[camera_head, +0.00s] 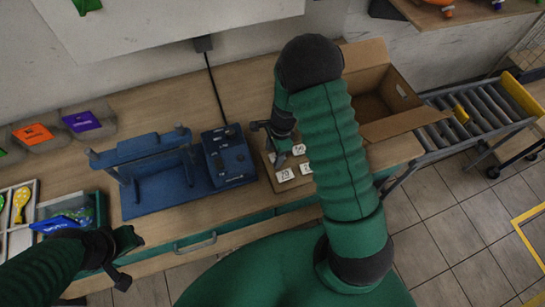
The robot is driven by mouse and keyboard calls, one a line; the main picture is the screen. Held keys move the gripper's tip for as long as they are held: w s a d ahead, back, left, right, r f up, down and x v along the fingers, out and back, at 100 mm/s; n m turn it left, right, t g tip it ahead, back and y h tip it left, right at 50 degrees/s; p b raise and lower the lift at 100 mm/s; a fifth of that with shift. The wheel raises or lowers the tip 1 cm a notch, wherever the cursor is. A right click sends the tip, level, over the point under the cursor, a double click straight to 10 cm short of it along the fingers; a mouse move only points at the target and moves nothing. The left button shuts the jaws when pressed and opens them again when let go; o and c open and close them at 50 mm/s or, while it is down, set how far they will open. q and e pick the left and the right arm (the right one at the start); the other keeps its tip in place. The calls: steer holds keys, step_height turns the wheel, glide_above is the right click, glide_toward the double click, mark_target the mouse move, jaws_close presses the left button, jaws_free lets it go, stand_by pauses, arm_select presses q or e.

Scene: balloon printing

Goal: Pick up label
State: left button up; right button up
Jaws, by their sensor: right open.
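Several white labels with dark printed numbers (285,175) lie on a small brown board (268,178) at the middle right of the workbench. My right gripper (268,143) is open and empty, just above the board's far left part, near the labels. My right forearm hides the right side of the board. My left gripper (122,260) is at the bench's front edge on the left, apart from the labels. Its fingers look spread, with nothing seen between them.
A blue press-like machine (150,190) and a blue control box (228,157) stand left of the board. An open cardboard box (395,120) is to the right, beside a roller conveyor (485,110). Trays with coloured items (20,205) are at far left.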

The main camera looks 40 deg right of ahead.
steer(key=shift+d, duration=0.3)
steer(key=d, duration=0.1)
steer(key=d+f, duration=0.1)
steer(key=shift+s+d+f, duration=0.1)
steer(key=shift+d, duration=0.25)
steer(key=shift+a, duration=0.55)
steer(key=shift+a+r, duration=0.25)
steer(key=shift+a, duration=0.15)
steer(key=shift+c, duration=0.8)
steer(key=shift+a+r, duration=0.1)
steer(key=shift+a, duration=0.2)
steer(key=c, duration=0.5)
steer(key=shift+d, duration=0.4)
steer(key=c, duration=0.5)
steer(key=shift+d, duration=0.2)
jaws_close()
steer(key=shift+s+d+f, duration=0.1)
steer(key=shift+d+f, duration=0.05)
steer(key=shift+f, duration=0.05)
arm_select(q)
steer(key=shift+s+d+r, duration=0.15)
steer(key=shift+d, duration=0.95)
